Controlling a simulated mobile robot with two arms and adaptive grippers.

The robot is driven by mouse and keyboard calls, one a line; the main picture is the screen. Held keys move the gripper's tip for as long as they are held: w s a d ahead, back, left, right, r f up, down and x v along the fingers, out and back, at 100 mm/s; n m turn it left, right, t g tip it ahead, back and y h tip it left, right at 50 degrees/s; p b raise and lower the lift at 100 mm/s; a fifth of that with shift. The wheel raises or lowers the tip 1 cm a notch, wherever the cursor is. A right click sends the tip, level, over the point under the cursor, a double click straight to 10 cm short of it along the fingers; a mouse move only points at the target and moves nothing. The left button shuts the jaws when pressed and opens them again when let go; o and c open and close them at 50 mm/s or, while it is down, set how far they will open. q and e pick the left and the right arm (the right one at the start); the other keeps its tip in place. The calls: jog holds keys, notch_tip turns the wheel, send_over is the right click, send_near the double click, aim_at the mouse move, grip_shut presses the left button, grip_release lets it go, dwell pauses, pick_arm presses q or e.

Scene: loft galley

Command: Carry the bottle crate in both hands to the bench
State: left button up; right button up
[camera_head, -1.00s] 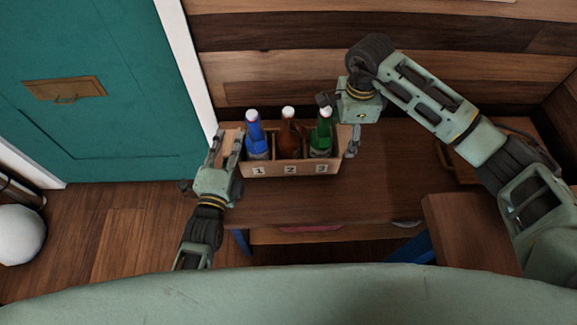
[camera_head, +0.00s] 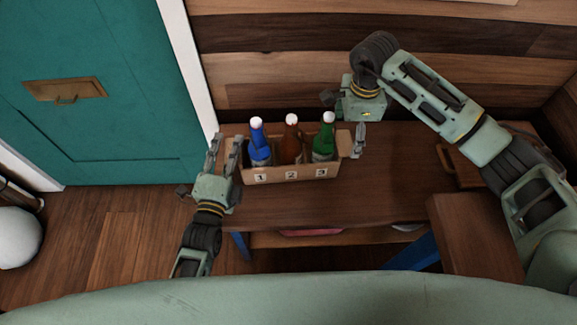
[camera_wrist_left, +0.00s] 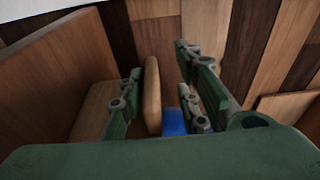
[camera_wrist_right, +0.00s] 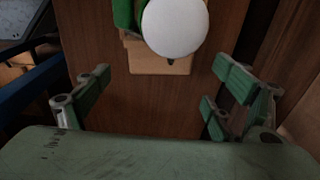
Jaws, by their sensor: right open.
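The wooden bottle crate (camera_head: 300,173), marked 1, 2, 3 on its front, appears to rest on the brown wooden bench top (camera_head: 385,195). It holds a blue bottle (camera_head: 258,143), a brown bottle (camera_head: 290,142) and a green bottle (camera_head: 325,137), all with white caps. My left gripper (camera_head: 224,146) is open at the crate's left end. In the left wrist view the crate's end board (camera_wrist_left: 152,95) stands between the spread fingers, with gaps. My right gripper (camera_head: 352,143) is open and empty at the right end. The right wrist view shows the crate's end (camera_wrist_right: 160,64) ahead of its fingers.
A plank wall (camera_head: 290,65) stands close behind the bench. A teal door (camera_head: 100,110) is at the left. A wooden block or cabinet (camera_head: 470,235) stands at the front right, and a wooden board (camera_head: 460,168) lies at the right. Bench top right of the crate is clear.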

aim_at(344, 147)
pick_arm(q)
jog(key=shift+s+f, duration=0.1)
jog(key=shift+f, duration=0.3)
pick_arm(e)
jog(key=f, duration=0.1)
jog(key=s+a+f, duration=0.1)
jog(key=s+f, duration=0.1)
jog(key=shift+a+g, duration=0.3)
jog(key=shift+w+r, duration=0.1)
jog(key=shift+r, duration=0.45)
pick_arm(q)
jog(key=s+a, duration=0.1)
jog(key=s, duration=0.6)
jog(key=shift+s+a+r+p, duration=0.15)
jog(key=shift+s+r+p, duration=0.15)
jog(key=shift+r, duration=0.05)
pick_arm(e)
notch_tip(344, 147, up, 10)
jog(key=w+d, duration=0.1)
jog(key=shift+w+d+f, duration=0.15)
jog(key=shift+w, duration=0.05)
pick_arm(q)
jog(key=shift+a, duration=0.1)
